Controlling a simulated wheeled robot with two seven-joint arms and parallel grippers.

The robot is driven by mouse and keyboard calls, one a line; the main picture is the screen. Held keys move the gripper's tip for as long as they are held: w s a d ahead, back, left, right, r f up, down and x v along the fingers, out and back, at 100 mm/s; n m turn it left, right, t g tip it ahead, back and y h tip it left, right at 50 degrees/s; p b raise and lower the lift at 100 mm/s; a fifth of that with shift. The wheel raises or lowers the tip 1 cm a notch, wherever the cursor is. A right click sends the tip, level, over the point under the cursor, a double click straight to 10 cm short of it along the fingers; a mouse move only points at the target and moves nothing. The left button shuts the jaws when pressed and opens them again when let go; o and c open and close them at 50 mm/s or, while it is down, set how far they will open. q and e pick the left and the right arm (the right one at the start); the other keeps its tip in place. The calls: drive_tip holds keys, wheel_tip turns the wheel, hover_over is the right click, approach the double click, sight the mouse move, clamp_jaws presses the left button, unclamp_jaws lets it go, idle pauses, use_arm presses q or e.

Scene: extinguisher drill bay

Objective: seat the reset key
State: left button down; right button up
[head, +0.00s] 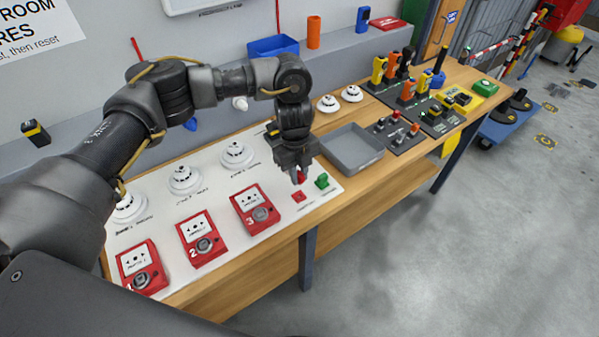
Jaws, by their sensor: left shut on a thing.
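My left gripper (299,174) hangs pointing down over the right end of the white panel (222,197). It is shut on a small red key (301,177), of which only a little shows between the fingers. A small red holder (299,197) lies on the panel just below it in the picture. A green key piece (322,181) stands to the right of the gripper. Three red call points stand along the panel's front: number 1 (142,268), number 2 (201,238) and number 3 (255,210). Each has a round grey part low on its face. My right gripper is not in view.
White detectors (184,178) stand behind the call points. A grey tray (352,149) sits right of the panel. Further right are dark racks (397,135) with radios and small devices. A blue bin (273,47) is on the back ledge. The wooden bench edge (345,190) runs along the front.

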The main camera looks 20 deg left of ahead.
sight(299, 198)
use_arm(q)
drive_tip(key=shift+f+b, duration=2.5)
drive_tip(key=shift+f, duration=0.2)
drive_tip(key=shift+w+a+p, duration=0.1)
drive_tip(key=shift+p, duration=0.45)
idle(0.3)
drive_tip(key=shift+f+b, duration=0.55)
drive_tip(key=shift+f, duration=0.2)
idle(0.7)
drive_tip(key=c, duration=0.9)
unclamp_jaws()
drive_tip(key=shift+r, duration=0.15)
